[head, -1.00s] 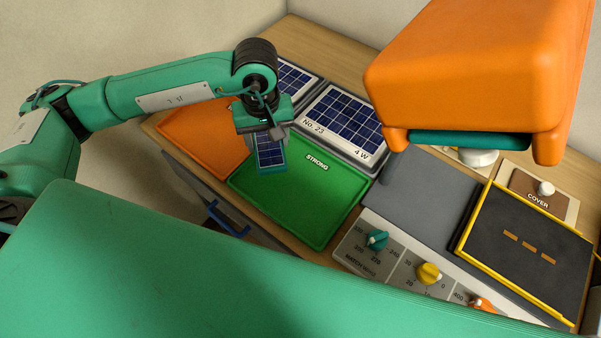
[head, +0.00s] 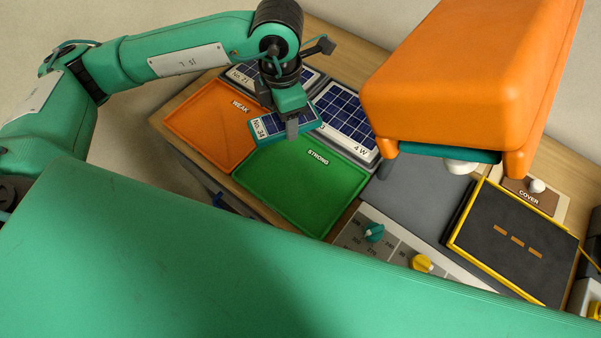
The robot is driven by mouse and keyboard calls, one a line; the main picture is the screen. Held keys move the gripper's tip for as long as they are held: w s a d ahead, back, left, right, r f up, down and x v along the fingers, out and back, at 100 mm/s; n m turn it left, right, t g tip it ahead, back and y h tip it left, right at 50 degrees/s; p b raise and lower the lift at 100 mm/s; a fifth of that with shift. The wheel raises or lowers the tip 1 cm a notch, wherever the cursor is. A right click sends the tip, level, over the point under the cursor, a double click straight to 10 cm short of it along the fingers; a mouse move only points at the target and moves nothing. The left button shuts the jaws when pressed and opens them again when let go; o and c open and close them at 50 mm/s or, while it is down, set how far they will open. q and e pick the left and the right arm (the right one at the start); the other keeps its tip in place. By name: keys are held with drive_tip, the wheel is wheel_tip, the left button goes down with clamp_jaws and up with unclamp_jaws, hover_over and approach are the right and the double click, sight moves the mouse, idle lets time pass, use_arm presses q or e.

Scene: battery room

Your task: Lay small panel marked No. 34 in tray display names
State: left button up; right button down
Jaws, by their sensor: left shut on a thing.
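My left gripper (head: 292,128) is shut on the small panel marked No. 34 (head: 268,130). The panel has dark blue cells and a teal edge, and its white label faces me. It is held over the top edges of the orange tray (head: 200,135), marked WEAK, and the green tray (head: 300,195), marked STRONG. I cannot tell its exact height. Both trays look empty where they show. My right gripper is not in view.
Larger panels lie behind the trays: No. 21 (head: 240,74) and a 4 W one (head: 345,112). A big orange hood (head: 465,80) hangs over the right side. A knob console (head: 395,250) and a COVER plate (head: 528,197) are at the right.

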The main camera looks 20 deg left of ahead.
use_arm(q)
drive_tip(key=n, duration=0.1)
drive_tip(key=r+n, duration=0.1)
drive_tip(key=n, duration=0.1)
drive_tip(key=r+n, duration=0.1)
drive_tip(key=n, duration=0.1)
drive_tip(key=shift+s+d+r+p, duration=0.15)
drive_tip(key=shift+s+d+p, duration=0.05)
drive_tip(key=shift+d+p, duration=0.2)
drive_tip(key=shift+n, duration=0.3)
drive_tip(key=shift+f, duration=0.25)
drive_tip(key=p, duration=0.6)
approach(291, 171)
wheel_tip(291, 171, down, 5)
drive_tip(key=shift+f, duration=0.65)
